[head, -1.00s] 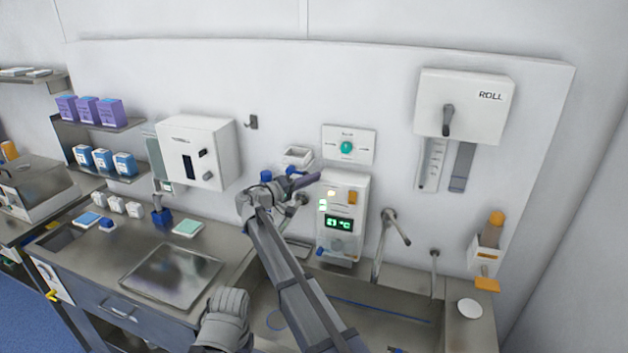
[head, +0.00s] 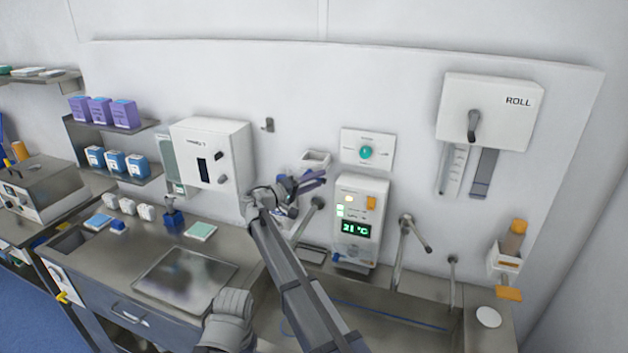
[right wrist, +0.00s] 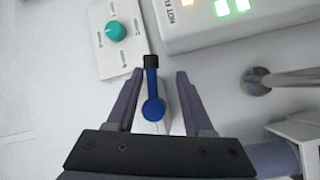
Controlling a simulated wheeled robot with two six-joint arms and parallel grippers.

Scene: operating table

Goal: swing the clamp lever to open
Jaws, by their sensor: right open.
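The clamp lever (right wrist: 152,90) is blue with a black tip and a round blue hub, on a pale block. In the right wrist view it points up the picture and lies between the two open fingers of my right gripper (right wrist: 158,73), with a gap to each finger. In the head view my right gripper (head: 314,181) is at the wall, left of the white temperature unit, and I cannot make out the lever there.
The white temperature unit (head: 361,205) is just right of the gripper. A plate with a teal knob (head: 366,152) is above it. A small white bin (head: 315,160) is just above the gripper. Metal taps (head: 413,232) stand to the right. A white dispenser (head: 211,153) hangs left.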

